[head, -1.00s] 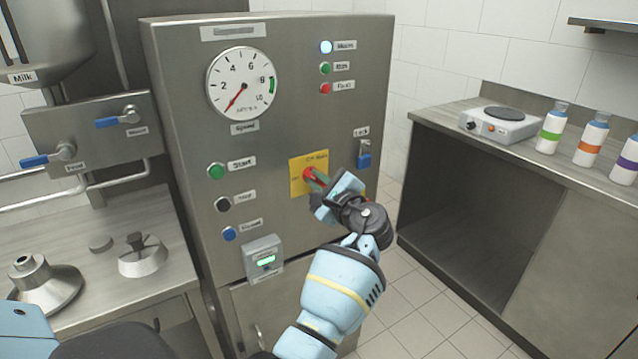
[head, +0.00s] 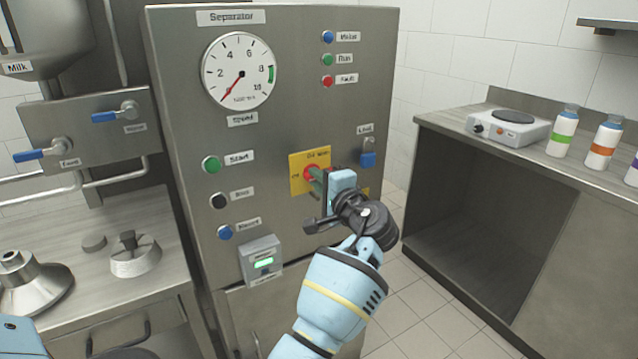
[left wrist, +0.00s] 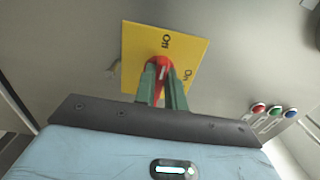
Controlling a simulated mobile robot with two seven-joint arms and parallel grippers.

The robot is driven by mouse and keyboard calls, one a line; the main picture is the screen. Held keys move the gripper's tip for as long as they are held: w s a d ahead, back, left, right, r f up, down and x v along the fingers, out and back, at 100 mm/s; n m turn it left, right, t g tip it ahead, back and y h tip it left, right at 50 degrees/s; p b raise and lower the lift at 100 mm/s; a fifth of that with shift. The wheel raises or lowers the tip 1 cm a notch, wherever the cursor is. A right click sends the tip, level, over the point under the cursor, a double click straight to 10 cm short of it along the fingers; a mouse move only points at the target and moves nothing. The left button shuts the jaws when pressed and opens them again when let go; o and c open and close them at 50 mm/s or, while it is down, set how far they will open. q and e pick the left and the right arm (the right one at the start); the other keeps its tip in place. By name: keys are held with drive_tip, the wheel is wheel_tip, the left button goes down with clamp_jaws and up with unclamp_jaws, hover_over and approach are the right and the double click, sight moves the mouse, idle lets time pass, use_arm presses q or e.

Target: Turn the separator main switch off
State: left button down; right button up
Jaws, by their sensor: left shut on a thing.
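The separator main switch is a red knob (head: 311,174) on a yellow plate (head: 298,160) on the front of the separator cabinet (head: 290,110). In the left wrist view the red knob (left wrist: 158,64) sits between the green fingers, and its pale mark seems to point toward the upper label on the yellow plate (left wrist: 135,50). My left gripper (head: 318,180) is shut on the knob, its fingers hiding part of it. The lamp labelled Main (head: 327,37) looks dark blue and unlit. My right gripper is not in view.
A blue padlock (head: 367,160) hangs right of the switch. Start (head: 211,164), stop (head: 219,200) and blue reset (head: 225,232) buttons are to the left. A small box with a green display (head: 262,262) juts out below. A counter (head: 450,122) with bottles stands at right.

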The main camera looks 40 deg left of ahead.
use_arm(q)
drive_tip(key=shift+n, duration=0.3)
drive_tip(key=c, duration=1.5)
unclamp_jaws()
drive_tip(key=shift+o, duration=0.2)
drive_tip(key=v, duration=0.7)
drive_tip(key=shift+s+d+b, duration=0.15)
drive_tip(key=shift+d+b, duration=0.2)
drive_tip(key=shift+f, duration=0.1)
